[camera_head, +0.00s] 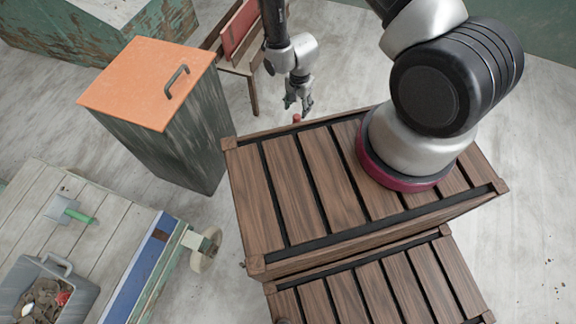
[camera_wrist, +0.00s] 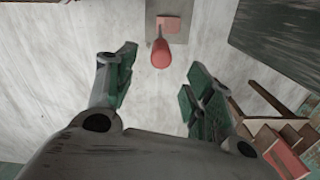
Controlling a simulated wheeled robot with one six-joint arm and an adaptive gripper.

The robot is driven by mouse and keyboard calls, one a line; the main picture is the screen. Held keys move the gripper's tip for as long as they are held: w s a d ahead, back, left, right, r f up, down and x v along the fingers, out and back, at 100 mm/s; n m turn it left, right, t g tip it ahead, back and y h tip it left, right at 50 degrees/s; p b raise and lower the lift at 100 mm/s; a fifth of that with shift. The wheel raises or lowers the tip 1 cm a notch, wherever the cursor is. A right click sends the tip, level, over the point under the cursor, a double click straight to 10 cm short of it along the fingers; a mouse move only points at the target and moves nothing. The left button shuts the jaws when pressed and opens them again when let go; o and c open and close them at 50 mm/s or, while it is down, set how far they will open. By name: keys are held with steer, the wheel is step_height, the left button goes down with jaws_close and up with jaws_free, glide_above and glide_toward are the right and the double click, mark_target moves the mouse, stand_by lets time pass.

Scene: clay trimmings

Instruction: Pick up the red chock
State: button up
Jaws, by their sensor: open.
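My gripper (camera_head: 298,98) hangs open and empty beyond the far edge of the slatted wooden crate. A small red piece (camera_head: 297,118) shows just below it at that edge, partly hidden. In the wrist view, my open gripper (camera_wrist: 160,78) has a finger on each side. A red piece with a rounded end (camera_wrist: 161,53) lies ahead, about midway between the fingers and apart from them. A flatter pink-red patch (camera_wrist: 168,24) adjoins it on a grey plate. I cannot tell for sure whether this red piece is the chock.
The slatted crate (camera_head: 262,205) stands close in front of my gripper. An orange-lidded bin (camera_head: 160,85) stands left, with a red-panelled bench (camera_head: 240,30) behind. A cart (camera_head: 110,235) holds a green-handled scraper (camera_head: 75,214) and a grey bucket (camera_head: 75,275) of scraps including a red bit (camera_head: 62,298).

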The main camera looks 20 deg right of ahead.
mark_target(296, 117)
steer(key=f, duration=0.7)
steer(key=shift+a+f, duration=0.2)
steer(key=shift+f, duration=0.2)
steer(key=c, duration=1)
